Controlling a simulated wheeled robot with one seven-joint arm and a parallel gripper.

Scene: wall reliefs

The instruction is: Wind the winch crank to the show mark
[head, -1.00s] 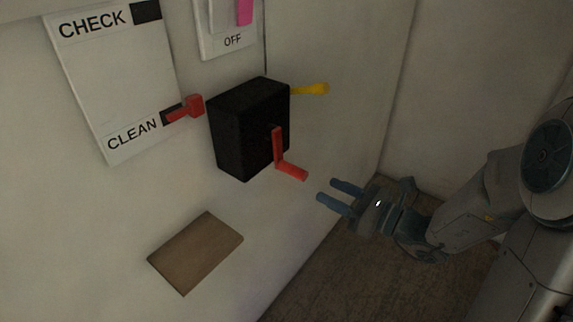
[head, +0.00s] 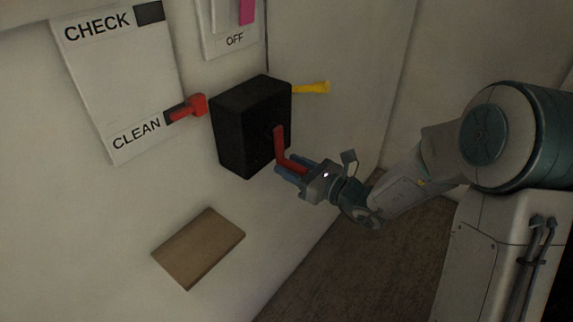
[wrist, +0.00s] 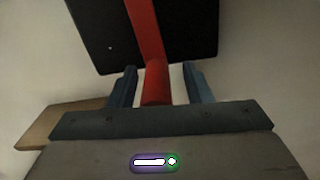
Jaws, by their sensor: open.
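The winch is a black box (head: 243,128) on the wall, with a red crank (head: 279,143) on its right face. The crank's arm hangs down and its handle sticks out toward my gripper. My gripper (head: 289,172) is at the handle, its two blue fingers open on either side of it. In the wrist view the red handle (wrist: 156,84) stands between the open fingers (wrist: 160,86), with a gap on both sides. A yellow pointer (head: 312,88) sticks out right from behind the box. I cannot make out a show mark.
A panel (head: 120,85) marked CHECK and CLEAN with a red lever (head: 190,107) is left of the box. An OFF switch plate (head: 218,35) with a pink lever is above. A brown board (head: 199,247) juts from the wall below. Floor lies open at the right.

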